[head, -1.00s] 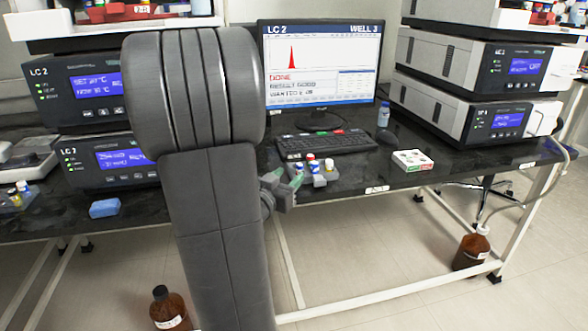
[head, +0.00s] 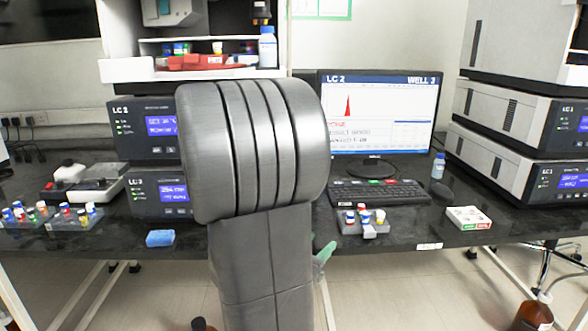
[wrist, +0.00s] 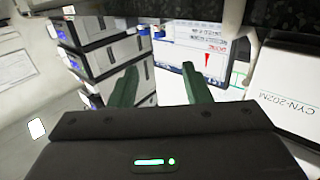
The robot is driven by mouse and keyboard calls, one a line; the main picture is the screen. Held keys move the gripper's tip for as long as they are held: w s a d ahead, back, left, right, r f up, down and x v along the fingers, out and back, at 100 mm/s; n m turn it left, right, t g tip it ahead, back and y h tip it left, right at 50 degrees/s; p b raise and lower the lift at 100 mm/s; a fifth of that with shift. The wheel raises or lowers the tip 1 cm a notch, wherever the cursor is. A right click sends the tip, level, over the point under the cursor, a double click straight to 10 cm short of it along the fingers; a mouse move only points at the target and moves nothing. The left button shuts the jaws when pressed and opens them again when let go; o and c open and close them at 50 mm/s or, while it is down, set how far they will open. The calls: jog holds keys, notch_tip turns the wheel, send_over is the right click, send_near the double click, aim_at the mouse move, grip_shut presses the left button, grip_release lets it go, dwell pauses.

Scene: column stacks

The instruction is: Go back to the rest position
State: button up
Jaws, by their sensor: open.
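My gripper (wrist: 160,87) shows its two green fingers spread apart in the wrist view, with nothing between them. In the head view my own grey arm hides most of the gripper; one green finger shows to the right of the arm, below the bench front. A small grey rack with several capped vials (head: 364,220) stands on the bench before the keyboard, apart from the gripper. The monitor (head: 380,112) reads LC 2, WELL 3; it also shows in the wrist view (wrist: 185,52).
The dark bench (head: 415,222) carries a keyboard (head: 378,193), a white box (head: 468,218), a blue sponge (head: 160,238) and more vial racks (head: 75,217) at left. Instrument stacks (head: 515,140) stand at right. A brown bottle (head: 533,311) is on the floor at right.

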aim_at(345, 227)
jog(key=shift+w, duration=0.1)
jog(key=b+x, duration=0.2)
jog(key=x, duration=1.1)
jog(key=shift+w+d+f, duration=0.1)
jog(key=shift+w+d, duration=0.15)
jog(key=shift+r, duration=0.3)
jog(key=shift+f, duration=0.15)
